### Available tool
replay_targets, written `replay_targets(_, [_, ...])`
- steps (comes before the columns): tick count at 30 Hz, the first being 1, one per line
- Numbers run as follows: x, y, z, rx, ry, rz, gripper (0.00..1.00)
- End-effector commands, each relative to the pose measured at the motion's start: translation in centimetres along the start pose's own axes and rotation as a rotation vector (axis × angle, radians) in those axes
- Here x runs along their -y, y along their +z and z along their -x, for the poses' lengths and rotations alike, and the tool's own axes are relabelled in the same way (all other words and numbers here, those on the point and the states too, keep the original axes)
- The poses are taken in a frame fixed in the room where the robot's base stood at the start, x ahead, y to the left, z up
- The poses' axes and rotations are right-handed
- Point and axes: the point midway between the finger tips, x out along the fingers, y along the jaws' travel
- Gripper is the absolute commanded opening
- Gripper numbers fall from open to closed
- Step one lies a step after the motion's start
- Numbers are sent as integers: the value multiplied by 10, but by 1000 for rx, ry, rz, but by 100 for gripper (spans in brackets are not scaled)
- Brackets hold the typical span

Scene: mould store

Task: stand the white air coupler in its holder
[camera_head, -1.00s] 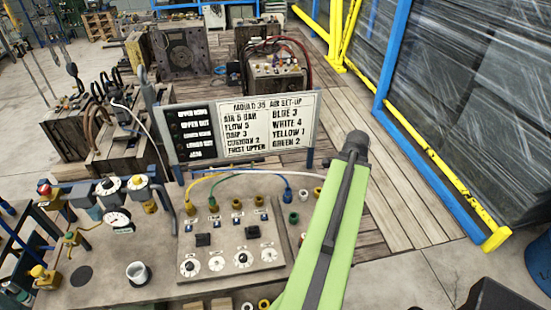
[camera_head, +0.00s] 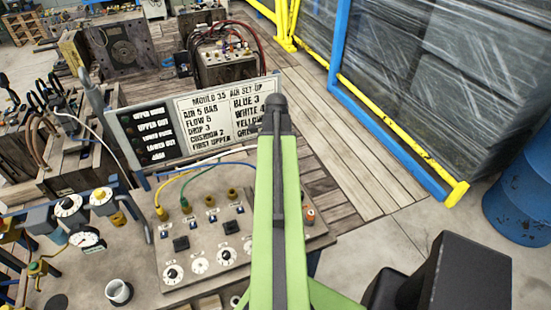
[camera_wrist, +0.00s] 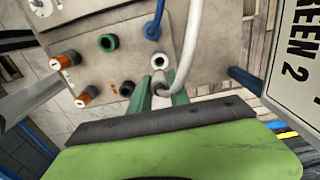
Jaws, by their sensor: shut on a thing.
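My gripper (camera_wrist: 159,92) is shut on the white air coupler (camera_wrist: 159,80) in the wrist view, with its thick white hose (camera_wrist: 191,50) looping up beside it. A white-rimmed holder with a dark opening (camera_wrist: 157,60) is just beyond the coupler's end. The two look close in the picture; I cannot tell whether they touch. In the head view my green arm covers the gripper, the coupler and the holder row. Part of a white hose (camera_head: 219,153) shows left of the arm.
A blue coupler (camera_wrist: 152,31), an empty green-rimmed holder (camera_wrist: 108,42), a black-rimmed one (camera_wrist: 127,88) and two orange-banded pieces (camera_wrist: 65,60) are nearby. The set-up sign (camera_head: 218,120) stands behind the dial panel (camera_head: 208,240).

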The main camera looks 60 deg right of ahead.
Motion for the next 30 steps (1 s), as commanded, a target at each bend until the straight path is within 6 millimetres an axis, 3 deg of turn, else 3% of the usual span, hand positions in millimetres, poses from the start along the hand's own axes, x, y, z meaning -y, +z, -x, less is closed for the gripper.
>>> replay_targets(8, [0,2,-7,0,0,1,0])
replay_targets(22, [0,2,-55,0,0,2,0])
replay_targets(30, [0,2,-58,0,0,2,0])
